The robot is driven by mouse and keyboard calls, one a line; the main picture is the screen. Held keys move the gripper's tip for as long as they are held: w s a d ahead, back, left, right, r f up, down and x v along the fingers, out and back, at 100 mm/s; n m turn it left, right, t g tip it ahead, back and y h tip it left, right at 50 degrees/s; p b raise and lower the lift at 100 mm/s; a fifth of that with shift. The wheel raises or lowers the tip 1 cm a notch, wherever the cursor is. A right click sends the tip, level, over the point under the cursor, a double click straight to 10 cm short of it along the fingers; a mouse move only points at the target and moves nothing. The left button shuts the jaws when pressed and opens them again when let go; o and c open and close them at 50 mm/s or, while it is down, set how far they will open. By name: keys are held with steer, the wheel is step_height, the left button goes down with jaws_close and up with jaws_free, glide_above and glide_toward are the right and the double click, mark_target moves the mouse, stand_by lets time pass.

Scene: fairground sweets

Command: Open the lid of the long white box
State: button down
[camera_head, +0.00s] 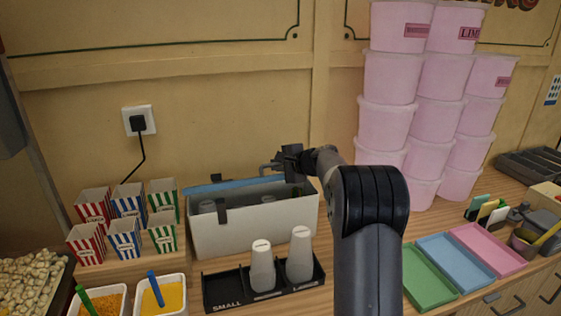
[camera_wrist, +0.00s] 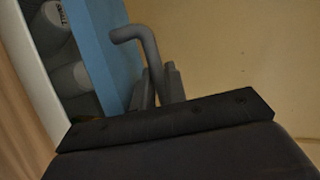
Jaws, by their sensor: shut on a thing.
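The long white box (camera_head: 255,232) stands on the wooden counter against the wall, left of centre. Its blue lid (camera_head: 228,185) is raised along the back and shows as a narrow strip, so the inside is partly open to view. The lid fills a band in the wrist view (camera_wrist: 105,45). A grey bent handle (camera_wrist: 130,34) sticks out from the lid. My gripper (camera_head: 275,163) is at the lid's right end, above the box. In the wrist view, its fingers (camera_wrist: 158,86) are shut on the handle; the exact contact is partly hidden.
Pale containers (camera_wrist: 70,77) lie inside the box. A black rack (camera_head: 225,290) with white bottles (camera_head: 262,268) stands in front. Striped cartons (camera_head: 125,238) are at left, stacked pink tubs (camera_head: 388,80) at right. The wall (camera_head: 240,100) is close behind.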

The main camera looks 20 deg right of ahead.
steer(key=shift+w+r+p, duration=0.4)
steer(key=shift+r+p, duration=0.1)
steer(key=shift+r, duration=0.15)
steer(key=shift+w+r+m+g+h+p, duration=0.2)
steer(key=shift+w+m+g+h+p, duration=0.1)
steer(key=shift+w+g+p, duration=0.6)
steer(key=shift+w+r+g+p, duration=0.1)
steer(key=shift+w+g+p, duration=0.4)
steer(key=shift+w+g, duration=0.45)
steer(key=shift+s+g, duration=0.1)
steer(key=shift+g, duration=0.15)
